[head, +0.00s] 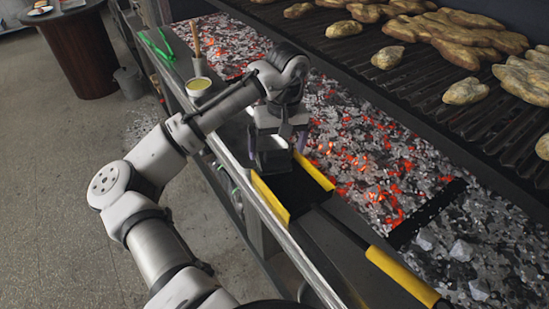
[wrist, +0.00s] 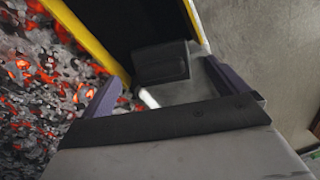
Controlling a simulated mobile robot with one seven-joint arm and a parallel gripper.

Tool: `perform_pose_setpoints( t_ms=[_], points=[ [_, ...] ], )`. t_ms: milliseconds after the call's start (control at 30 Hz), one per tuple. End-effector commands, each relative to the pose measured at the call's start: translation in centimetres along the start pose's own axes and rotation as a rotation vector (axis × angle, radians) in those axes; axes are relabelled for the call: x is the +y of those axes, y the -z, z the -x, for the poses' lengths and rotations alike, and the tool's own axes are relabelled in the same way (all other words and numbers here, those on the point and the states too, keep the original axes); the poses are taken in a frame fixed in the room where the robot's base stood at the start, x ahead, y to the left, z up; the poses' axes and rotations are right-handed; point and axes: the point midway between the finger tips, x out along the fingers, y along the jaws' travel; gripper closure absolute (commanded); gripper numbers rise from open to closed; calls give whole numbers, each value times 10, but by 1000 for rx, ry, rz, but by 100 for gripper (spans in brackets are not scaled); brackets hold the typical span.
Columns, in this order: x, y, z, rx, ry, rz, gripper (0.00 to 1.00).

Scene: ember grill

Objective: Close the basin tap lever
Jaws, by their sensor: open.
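I cannot make out a basin or a tap lever for certain in either view. My gripper (head: 277,146) points down over a black pan with yellow edges (head: 317,172) at the counter's front edge. In the wrist view its two purple fingers are spread apart, so my gripper (wrist: 163,76) is open. A small grey block-like piece (wrist: 160,63) shows between or just beyond the fingers, with a short whitish rod (wrist: 148,98) beside it. I cannot tell whether either touches a finger. The pan (wrist: 108,45) lies beyond the fingertips.
Glowing coals (head: 375,150) lie right of the pan. A grill (head: 440,95) with several browned pieces of food stands above them. A metal rail (head: 265,205) runs along the front edge. A cup of yellow liquid (head: 199,87) and green tongs (head: 157,45) lie farther back. Floor (head: 60,200) is open at left.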

Motion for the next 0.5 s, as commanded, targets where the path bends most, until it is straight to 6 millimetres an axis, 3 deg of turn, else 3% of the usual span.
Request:
perform_pose_setpoints(
  t_ms=[200, 467, 500],
  points=[
    [-2, 1, -26, 3, 1, 2, 2],
    [-1, 1, -30, 5, 1, 2, 2],
    [-1, 1, -30, 5, 1, 2, 6]
  ],
)
